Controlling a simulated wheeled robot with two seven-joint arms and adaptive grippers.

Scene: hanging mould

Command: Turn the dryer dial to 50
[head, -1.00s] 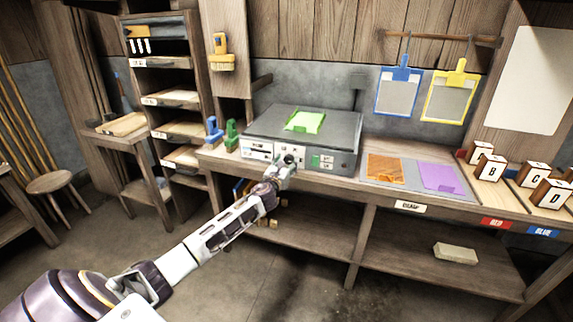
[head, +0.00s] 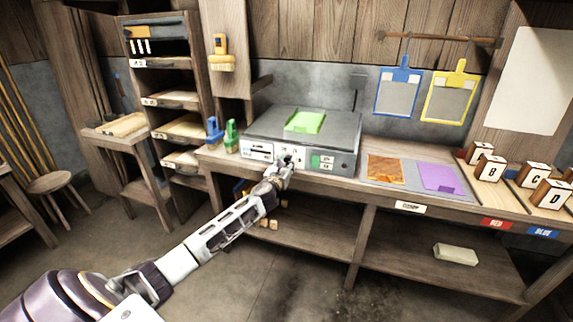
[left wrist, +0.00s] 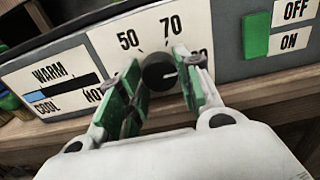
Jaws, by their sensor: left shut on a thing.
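The dryer (head: 262,129) is a grey box on the bench with a green sheet on top. Its dial (left wrist: 160,73) is a dark round knob in the left wrist view, on a white plate marked 50, 70 and a third number mostly hidden by a finger. My left gripper (left wrist: 157,89) is shut on the dial, one finger on each side. In the head view the left gripper (head: 287,160) covers the dial at the front panel. My right gripper is not in view.
On the panel, a WARM–COOL–HOT gauge (left wrist: 52,92) lies left of the dial and a green ON/OFF switch (left wrist: 256,35) right of it. Blue and green clips (head: 231,136) stand left of the dryer. Orange (head: 386,168) and purple sheets lie to the right.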

